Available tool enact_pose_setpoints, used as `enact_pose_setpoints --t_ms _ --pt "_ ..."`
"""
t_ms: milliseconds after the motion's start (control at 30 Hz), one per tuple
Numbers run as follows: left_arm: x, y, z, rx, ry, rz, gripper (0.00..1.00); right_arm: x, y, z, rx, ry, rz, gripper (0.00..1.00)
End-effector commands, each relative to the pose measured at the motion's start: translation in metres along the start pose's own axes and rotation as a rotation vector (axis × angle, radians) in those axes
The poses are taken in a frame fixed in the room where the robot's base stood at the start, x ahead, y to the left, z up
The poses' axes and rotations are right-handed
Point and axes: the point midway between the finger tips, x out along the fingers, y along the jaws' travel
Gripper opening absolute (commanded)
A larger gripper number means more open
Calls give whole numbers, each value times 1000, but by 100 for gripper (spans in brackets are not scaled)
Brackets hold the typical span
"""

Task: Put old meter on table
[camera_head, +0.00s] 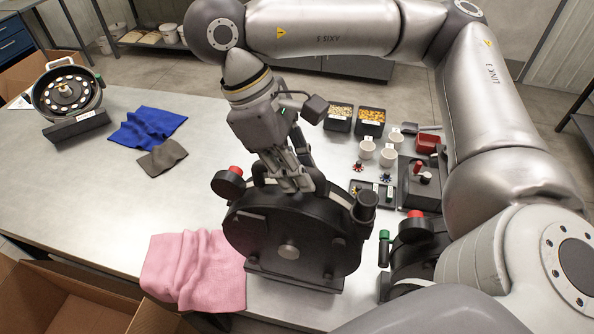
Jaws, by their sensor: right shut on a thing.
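A large round black meter (262,232) with a metal hub, a red knob and side fittings is in the middle of the view, near the table's front edge. My right gripper (290,182) comes down from above and is shut on its top. The meter is upright over a black base piece; I cannot tell if it bears on the table (200,205). Another round meter (68,92) with a holed disc stands in a black stand at the far left. My left gripper is not in view.
A blue cloth (148,127), a brown cloth (162,158) and a pink cloth (195,270) lie on the table. Seed trays (370,122), white cups (367,149) and a red bin (428,142) stand at the right. A cardboard box (70,305) is at front left. The left-middle table is clear.

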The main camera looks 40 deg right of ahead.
Motion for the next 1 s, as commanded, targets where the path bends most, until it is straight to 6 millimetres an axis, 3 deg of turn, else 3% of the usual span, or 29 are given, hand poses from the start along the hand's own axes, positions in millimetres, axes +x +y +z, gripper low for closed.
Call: enact_pose_setpoints --t_ms 400,833,867,1000 --pt "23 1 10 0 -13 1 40 34 8 -16 2 2 0 0" --pt "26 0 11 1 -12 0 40 37 8 -18 3 2 0 0" --pt "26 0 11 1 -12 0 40 39 8 -18 3 0 -1 18" --pt "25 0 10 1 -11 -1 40 38 8 -18 3 0 -1 36"
